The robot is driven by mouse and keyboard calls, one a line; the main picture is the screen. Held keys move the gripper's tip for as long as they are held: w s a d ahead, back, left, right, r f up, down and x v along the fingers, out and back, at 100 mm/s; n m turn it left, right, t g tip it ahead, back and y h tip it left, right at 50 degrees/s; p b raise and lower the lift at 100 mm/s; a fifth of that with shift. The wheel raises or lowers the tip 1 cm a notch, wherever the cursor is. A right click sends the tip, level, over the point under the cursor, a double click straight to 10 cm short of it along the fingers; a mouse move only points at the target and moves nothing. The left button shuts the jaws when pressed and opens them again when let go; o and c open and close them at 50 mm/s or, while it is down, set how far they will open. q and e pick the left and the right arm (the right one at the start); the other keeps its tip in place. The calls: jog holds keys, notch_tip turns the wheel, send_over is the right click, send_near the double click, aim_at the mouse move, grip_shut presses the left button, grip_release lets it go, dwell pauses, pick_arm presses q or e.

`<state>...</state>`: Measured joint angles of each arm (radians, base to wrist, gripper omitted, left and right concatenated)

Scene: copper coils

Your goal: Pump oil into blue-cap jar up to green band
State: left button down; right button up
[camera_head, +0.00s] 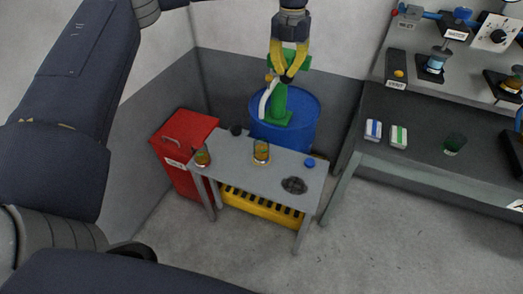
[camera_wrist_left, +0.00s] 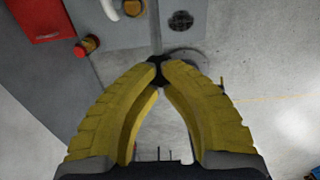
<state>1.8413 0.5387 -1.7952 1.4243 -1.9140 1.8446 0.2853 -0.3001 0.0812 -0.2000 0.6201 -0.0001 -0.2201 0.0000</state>
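My left gripper (camera_head: 287,78) hangs in front of the green hand pump (camera_head: 280,103) on the blue drum (camera_head: 305,112). Its yellow fingers meet at their dark tips, also in the left wrist view (camera_wrist_left: 159,72), with nothing clearly between them. The pump's pale curved spout (camera_head: 265,102) points down towards the table. A jar with amber contents and greenish marking (camera_head: 261,152) stands open on the grey table. A blue cap (camera_head: 309,162) lies to the right. My right gripper is not seen.
A red cabinet (camera_head: 180,139) stands left of the grey table (camera_head: 225,172). A black round grate (camera_head: 294,185) and a black cap (camera_head: 236,130) are on the table. The right workbench (camera_head: 420,117) holds two labelled boxes and a dark green cup (camera_head: 454,144).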

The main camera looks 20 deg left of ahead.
pick_arm(q)
jog(key=shift+f, duration=0.15)
notch_tip(320, 180, down, 9)
jog(key=shift+w, duration=0.15)
dwell(1.3)
jog(key=shift+r, duration=0.2)
notch_tip(320, 180, up, 21)
jog(key=w, duration=0.1)
jog(key=shift+w, duration=0.4)
dwell(1.2)
dwell(0.4)
